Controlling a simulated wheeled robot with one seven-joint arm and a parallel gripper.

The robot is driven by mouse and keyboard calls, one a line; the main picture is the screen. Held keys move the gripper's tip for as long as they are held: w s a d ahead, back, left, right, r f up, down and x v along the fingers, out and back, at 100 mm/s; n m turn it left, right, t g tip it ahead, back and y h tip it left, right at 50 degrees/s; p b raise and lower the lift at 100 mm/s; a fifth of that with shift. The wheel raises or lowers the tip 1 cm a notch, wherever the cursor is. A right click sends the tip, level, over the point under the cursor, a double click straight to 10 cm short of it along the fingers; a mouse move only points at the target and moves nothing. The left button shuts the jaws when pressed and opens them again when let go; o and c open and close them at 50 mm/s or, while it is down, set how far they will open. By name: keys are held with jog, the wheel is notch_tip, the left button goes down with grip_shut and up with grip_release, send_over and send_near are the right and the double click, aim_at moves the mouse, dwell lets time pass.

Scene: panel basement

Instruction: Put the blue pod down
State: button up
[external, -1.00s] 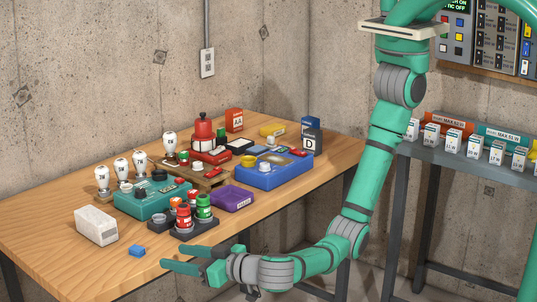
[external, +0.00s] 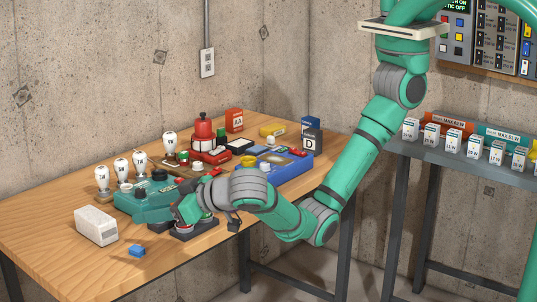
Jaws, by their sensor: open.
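A small blue block (external: 137,250), which looks like the blue pod, lies on the wooden table (external: 60,257) near its front edge. The gripper is open. Its fingers point left and are partly lost against the tray and the teal box. I cannot tell whether anything lies between them.
A white block (external: 96,226) stands left of the blue block. A teal box (external: 140,200) and several bulbs on stands (external: 140,163) are behind it. The table's front left is clear.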

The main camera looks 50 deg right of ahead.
jog(key=w+a+n+g+y, duration=0.1)
jog(key=w+a+n+g, duration=0.2)
jog(key=w+n, duration=0.15)
jog(key=n+g, duration=0.7)
send_over(137, 248)
jog(key=a, duration=0.2)
jog(key=w+d+r+n+g, duration=0.1)
jog(key=d+r+n+g, duration=0.1)
jog(key=d+n+g, duration=0.35)
jog(key=shift+m+t+h, duration=0.4)
jog(key=shift+m+t, duration=0.25)
jog(key=shift+m, duration=0.25)
jog(key=f, duration=0.9)
jog(key=shift+s+f, duration=0.15)
jog(key=shift+s, duration=0.05)
jog(key=shift+x, duration=3.2)
jog(key=shift+a, duration=0.15)
jog(key=shift+c, duration=0.4)
